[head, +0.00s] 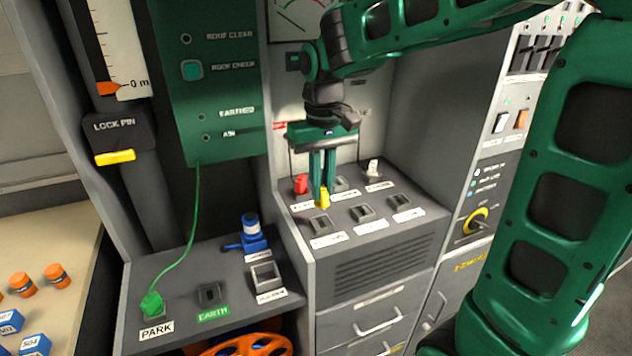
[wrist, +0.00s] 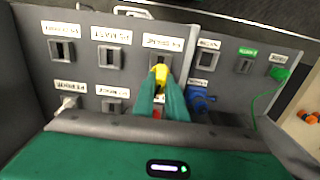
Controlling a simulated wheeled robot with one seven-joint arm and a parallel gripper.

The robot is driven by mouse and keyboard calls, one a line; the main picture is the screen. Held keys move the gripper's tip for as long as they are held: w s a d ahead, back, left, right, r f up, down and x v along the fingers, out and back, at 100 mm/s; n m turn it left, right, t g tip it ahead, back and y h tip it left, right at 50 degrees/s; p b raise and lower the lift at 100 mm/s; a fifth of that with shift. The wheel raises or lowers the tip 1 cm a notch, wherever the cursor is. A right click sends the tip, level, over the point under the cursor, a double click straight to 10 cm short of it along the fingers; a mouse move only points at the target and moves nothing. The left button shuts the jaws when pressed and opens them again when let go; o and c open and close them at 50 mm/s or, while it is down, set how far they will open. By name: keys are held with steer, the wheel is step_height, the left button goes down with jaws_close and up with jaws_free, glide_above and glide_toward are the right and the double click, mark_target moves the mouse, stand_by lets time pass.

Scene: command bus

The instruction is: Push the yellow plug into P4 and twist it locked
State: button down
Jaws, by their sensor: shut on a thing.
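My gripper (head: 322,188) is shut on the yellow plug (head: 322,199), which points down. In the head view the plug shows over the grey socket panel (head: 430,215), just behind the front-left socket (head: 323,228). In the wrist view the plug (wrist: 160,73) lies between the fingertips (wrist: 160,86) and overlaps the near edge of that socket (wrist: 166,60). It appears above the panel; the exact gap is unclear. The front-middle socket (head: 362,212) and front-right socket (head: 400,202) are empty. The labels are too small to read surely, so I cannot tell which socket is P4.
A red plug (head: 300,184) and a white plug (head: 374,168) stand in the back row. On the lower left shelf are a blue plug (head: 252,236) and a green plug (head: 151,303) with a cable hanging (head: 192,220). A wall rises behind the panel.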

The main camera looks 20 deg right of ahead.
mark_target(322, 207)
steer(key=shift+f, duration=1.95)
steer(key=shift+s+f, duration=0.1)
steer(key=shift+f, duration=0.8)
stand_by(0.9)
steer(key=m, duration=0.4)
stand_by(0.4)
steer(key=shift+m, duration=2)
